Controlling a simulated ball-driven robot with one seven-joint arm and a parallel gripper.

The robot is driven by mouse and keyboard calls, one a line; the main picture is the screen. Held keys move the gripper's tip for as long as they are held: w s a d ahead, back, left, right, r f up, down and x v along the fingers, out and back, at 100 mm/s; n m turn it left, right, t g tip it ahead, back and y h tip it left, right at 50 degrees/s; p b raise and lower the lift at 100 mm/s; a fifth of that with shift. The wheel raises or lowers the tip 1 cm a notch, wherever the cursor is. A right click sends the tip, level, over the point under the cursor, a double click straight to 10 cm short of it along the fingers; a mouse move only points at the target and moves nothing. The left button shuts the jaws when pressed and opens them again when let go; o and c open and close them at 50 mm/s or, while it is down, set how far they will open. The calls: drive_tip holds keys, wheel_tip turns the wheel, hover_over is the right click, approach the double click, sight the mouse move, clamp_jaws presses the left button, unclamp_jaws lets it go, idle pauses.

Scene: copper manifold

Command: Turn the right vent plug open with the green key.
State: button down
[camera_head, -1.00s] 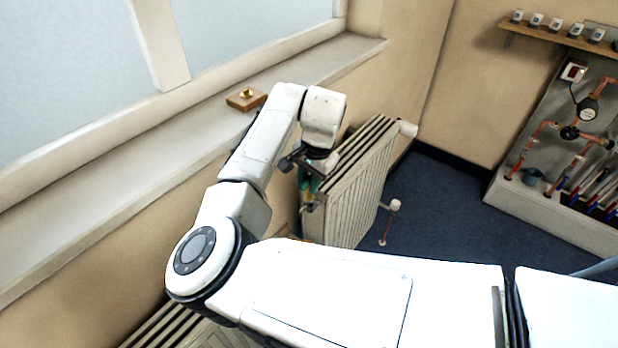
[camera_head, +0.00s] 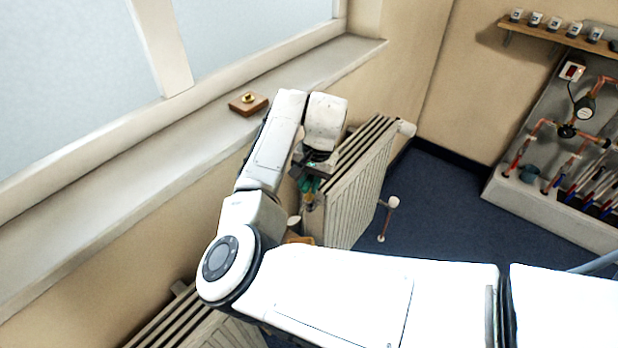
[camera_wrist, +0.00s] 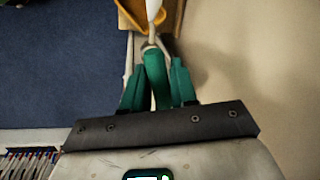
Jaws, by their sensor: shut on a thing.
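My gripper (camera_head: 311,178) is at the near upper end of the right radiator (camera_head: 347,190), pointing down. In the wrist view my gripper (camera_wrist: 154,68) has its two green fingers closed on the green key (camera_wrist: 155,82), which stands between them. In the head view the key is a small green patch that I cannot clearly separate from the fingers. A small brass-coloured spot shows just below. The right vent plug cannot be made out; the gripper and key cover that end. I cannot tell whether the key touches it.
A white valve head (camera_head: 293,222) and an orange tray (camera_head: 297,238) are below the gripper; the tray (camera_wrist: 128,14) also tops the wrist view. A wooden block with a brass piece (camera_head: 248,103) sits on the sill. Another radiator is lower left (camera_head: 190,320).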

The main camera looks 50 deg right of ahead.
drive_tip(key=shift+f+n, duration=0.1)
drive_tip(key=shift+n, duration=0.3)
drive_tip(key=shift+s+p, duration=0.1)
drive_tip(key=shift+p, duration=0.4)
drive_tip(key=shift+n+p, duration=0.3)
drive_tip(key=shift+n, duration=0.1)
drive_tip(key=shift+f+n+y+p, duration=0.1)
drive_tip(key=shift+n+y+p, duration=0.2)
drive_tip(key=shift+n+p, duration=0.4)
drive_tip(key=c, duration=1.9)
unclamp_jaws()
drive_tip(key=shift+o, duration=0.2)
drive_tip(key=shift+n+p, duration=0.3)
drive_tip(key=shift+n, duration=0.1)
drive_tip(key=shift+n+p, duration=0.65)
drive_tip(key=shift+n, duration=0.05)
clamp_jaws()
unclamp_jaws()
